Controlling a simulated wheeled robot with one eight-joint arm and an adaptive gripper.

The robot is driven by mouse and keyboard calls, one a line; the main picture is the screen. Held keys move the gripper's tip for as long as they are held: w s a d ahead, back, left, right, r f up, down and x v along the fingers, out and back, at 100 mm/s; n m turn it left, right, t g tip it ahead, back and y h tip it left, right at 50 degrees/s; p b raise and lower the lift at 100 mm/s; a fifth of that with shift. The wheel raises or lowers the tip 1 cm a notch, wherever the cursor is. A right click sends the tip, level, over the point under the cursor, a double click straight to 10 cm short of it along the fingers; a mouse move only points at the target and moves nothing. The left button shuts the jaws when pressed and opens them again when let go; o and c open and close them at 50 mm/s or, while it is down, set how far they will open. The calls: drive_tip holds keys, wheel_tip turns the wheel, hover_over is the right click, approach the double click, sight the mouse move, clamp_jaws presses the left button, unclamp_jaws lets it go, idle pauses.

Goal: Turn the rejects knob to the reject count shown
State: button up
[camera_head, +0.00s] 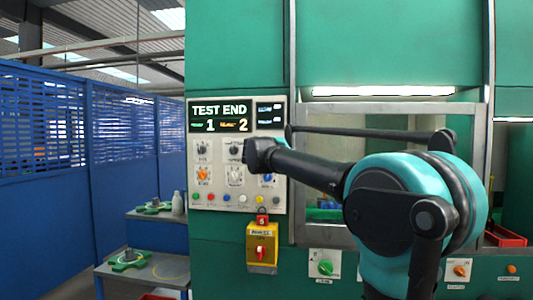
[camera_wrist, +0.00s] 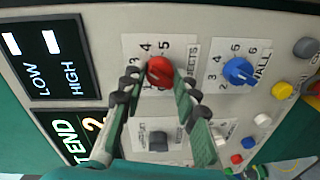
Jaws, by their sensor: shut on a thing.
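The red rejects knob (camera_wrist: 160,70) sits on a white plate lettered REJECTS, with 3, 4 and 5 readable around it. My gripper (camera_wrist: 160,80) is shut on this knob, a finger on each side. Its pointer direction is not clear, and the fingers cover part of the dial. In the head view my gripper (camera_head: 256,155) reaches the panel's right part and hides the knob. In the wrist view the display (camera_wrist: 85,140) shows partly, including a 2.
A blue knob (camera_wrist: 238,71) lies close beside the red one, and a dark knob (camera_wrist: 158,141) is near the fingers. Coloured buttons (camera_head: 228,198) line the panel's lower edge.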

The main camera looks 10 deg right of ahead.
drive_tip(key=n+h, duration=0.1)
drive_tip(key=n, duration=0.9)
drive_tip(key=shift+a, duration=0.15)
drive_tip(key=shift+n, duration=0.4)
drive_tip(key=o, duration=1.1)
drive_tip(key=shift+o, duration=0.2)
drive_tip(key=v, duration=1.2)
drive_tip(key=shift+r, duration=0.2)
